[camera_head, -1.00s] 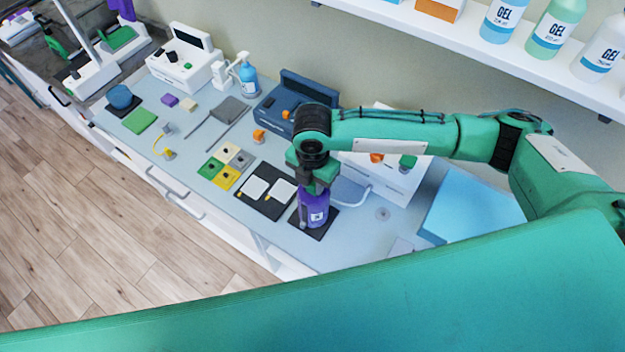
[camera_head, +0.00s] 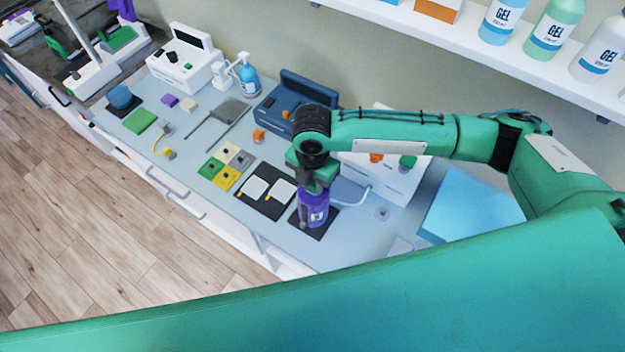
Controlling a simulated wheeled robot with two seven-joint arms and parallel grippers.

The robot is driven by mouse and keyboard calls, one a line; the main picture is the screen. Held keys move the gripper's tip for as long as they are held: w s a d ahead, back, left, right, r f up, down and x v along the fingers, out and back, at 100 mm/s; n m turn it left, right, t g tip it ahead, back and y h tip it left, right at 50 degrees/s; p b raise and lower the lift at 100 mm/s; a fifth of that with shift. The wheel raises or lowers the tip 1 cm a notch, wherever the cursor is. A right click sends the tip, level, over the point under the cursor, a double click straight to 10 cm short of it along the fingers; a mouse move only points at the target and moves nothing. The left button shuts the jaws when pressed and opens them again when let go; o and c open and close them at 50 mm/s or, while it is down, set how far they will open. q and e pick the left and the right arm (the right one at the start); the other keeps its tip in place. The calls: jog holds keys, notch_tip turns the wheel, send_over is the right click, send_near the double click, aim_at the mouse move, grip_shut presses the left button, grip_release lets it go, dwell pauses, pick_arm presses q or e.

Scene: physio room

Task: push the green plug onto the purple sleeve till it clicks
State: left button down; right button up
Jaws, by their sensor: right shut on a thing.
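My right gripper (camera_head: 311,180) points down over the bench, shut on the top of a purple bottle (camera_head: 313,208) with a label. The bottle looks upright over a dark square mat (camera_head: 329,221); whether it touches the mat is hard to tell. The fingers hide the bottle's top. I cannot pick out a green plug or a purple sleeve for certain. My left gripper is not in view.
A dark tray (camera_head: 264,206) with white pads lies just left of the bottle. Gel bottles line the shelf above.

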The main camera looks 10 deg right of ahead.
dwell(0.6)
jog(key=o, duration=0.9)
jog(key=shift+c, duration=0.2)
jog(key=shift+r+p, duration=0.15)
jog(key=shift+p, duration=0.15)
notch_tip(320, 180, up, 2)
jog(key=shift+r+p, duration=0.25)
jog(key=shift+p, duration=1)
jog(key=shift+r, duration=2.1)
